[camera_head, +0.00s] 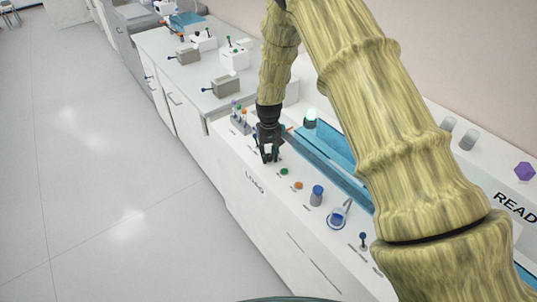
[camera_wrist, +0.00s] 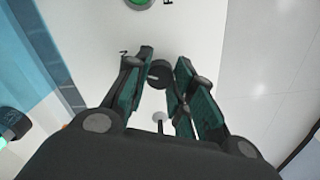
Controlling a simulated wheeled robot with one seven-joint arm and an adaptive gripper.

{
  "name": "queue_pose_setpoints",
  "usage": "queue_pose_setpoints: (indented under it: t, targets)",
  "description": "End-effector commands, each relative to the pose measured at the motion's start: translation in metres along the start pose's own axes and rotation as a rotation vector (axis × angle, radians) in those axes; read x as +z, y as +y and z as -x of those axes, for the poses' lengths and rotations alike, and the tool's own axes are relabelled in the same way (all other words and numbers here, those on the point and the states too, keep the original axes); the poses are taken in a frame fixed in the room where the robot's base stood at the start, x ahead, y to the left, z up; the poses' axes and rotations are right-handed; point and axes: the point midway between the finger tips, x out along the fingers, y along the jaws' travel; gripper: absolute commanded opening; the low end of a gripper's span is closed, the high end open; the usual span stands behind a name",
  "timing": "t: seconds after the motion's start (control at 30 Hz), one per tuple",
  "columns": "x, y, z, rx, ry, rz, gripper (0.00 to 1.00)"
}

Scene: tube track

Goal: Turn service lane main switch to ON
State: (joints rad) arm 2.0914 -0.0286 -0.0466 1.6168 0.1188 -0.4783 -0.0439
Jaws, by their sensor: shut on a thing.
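My gripper (camera_head: 268,155) is down at the left end of the white console (camera_head: 228,160), beside the dark "LOAD" lettering. In the wrist view my gripper (camera_wrist: 161,74) has its two dark green fingers on either side of a small dark round switch knob (camera_wrist: 159,75). It is shut on this switch. A small pale stem (camera_wrist: 158,118) shows between the fingers, nearer the wrist. A partial letter like "N" shows left of the knob. The switch's label and setting cannot be read. In the head view my gripper hides the switch.
A green button (camera_head: 284,171), an orange button (camera_head: 298,185), a blue-topped cylinder (camera_head: 317,195) and a dark-blue-knobbed lever (camera_head: 363,240) stand along the console. A rack of small tubes (camera_head: 240,118) is left of my gripper. A blue channel (camera_head: 335,150) runs behind. The floor at left is clear.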

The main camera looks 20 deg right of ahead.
Motion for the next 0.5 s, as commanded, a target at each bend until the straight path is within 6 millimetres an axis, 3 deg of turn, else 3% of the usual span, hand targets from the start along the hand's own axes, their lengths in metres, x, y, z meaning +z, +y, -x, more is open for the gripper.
queue_pose_setpoints:
  t: [0.13, 0.17, 0.27, 0.5]
  targets:
    - [-0.0005, 0.0007, 0.0004, 0.0, 0.001, -0.001, 0.01]
    - [-0.0005, 0.0007, 0.0004, 0.0, 0.001, -0.001, 0.3]
    - [-0.0004, 0.0005, 0.0003, 0.0, 0.001, 0.0, 0.47]
    - [-0.0003, -0.0002, 0.0001, 0.0, 0.0, 0.001, 0.47]
